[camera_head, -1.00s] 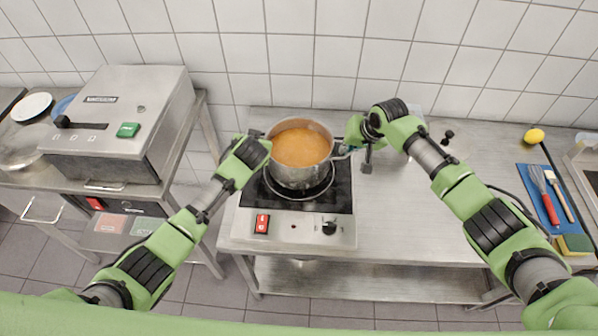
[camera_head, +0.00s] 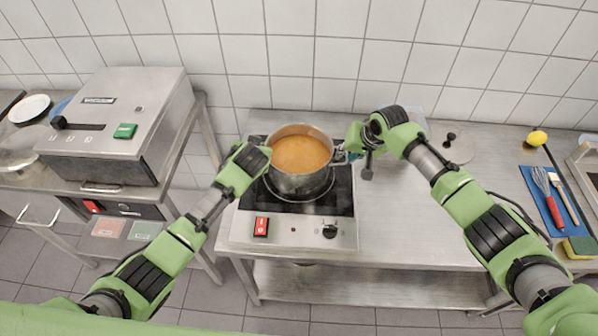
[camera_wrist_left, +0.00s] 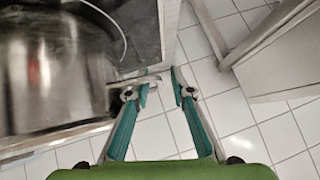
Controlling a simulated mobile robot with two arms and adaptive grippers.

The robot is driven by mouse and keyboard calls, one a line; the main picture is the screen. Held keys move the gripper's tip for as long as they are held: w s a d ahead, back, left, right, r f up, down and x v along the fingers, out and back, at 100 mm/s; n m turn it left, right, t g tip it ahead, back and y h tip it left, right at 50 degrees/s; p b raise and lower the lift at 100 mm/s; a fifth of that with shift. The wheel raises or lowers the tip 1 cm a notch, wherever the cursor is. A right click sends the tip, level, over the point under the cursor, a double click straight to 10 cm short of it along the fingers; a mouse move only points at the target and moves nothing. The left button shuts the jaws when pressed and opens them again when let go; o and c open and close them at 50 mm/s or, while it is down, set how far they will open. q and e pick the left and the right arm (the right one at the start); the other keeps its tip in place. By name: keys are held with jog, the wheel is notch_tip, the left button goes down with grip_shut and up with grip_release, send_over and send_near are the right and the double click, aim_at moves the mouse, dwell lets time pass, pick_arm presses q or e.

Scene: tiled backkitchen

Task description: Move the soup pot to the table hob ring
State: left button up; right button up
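The soup pot (camera_head: 300,180), a steel pot with orange soup, stands over the ring of the black table hob (camera_head: 340,195). The ring's front edge shows below it. It also fills the upper left of the left wrist view (camera_wrist_left: 60,75). My left gripper (camera_wrist_left: 158,92) is open at the pot's left side. The left handle (camera_wrist_left: 138,80) reaches towards its left finger, and I cannot tell if they touch. My right gripper (camera_head: 352,148) is beside the right handle (camera_head: 340,157). Its fingers are too small and overlapped to tell if they are open.
A steel appliance with a green switch (camera_head: 125,131) stands on the left table. A round lid (camera_head: 453,150) lies to the right behind my right arm. A blue board (camera_head: 555,200) with a whisk lies at far right. The steel table's middle right is mostly clear.

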jog(key=shift+r, duration=0.1)
pick_arm(q)
jog(key=v, duration=1.1)
jog(key=shift+r, duration=0.15)
pick_arm(e)
jog(key=v, duration=1.2)
pick_arm(q)
jog(key=shift+s, duration=0.1)
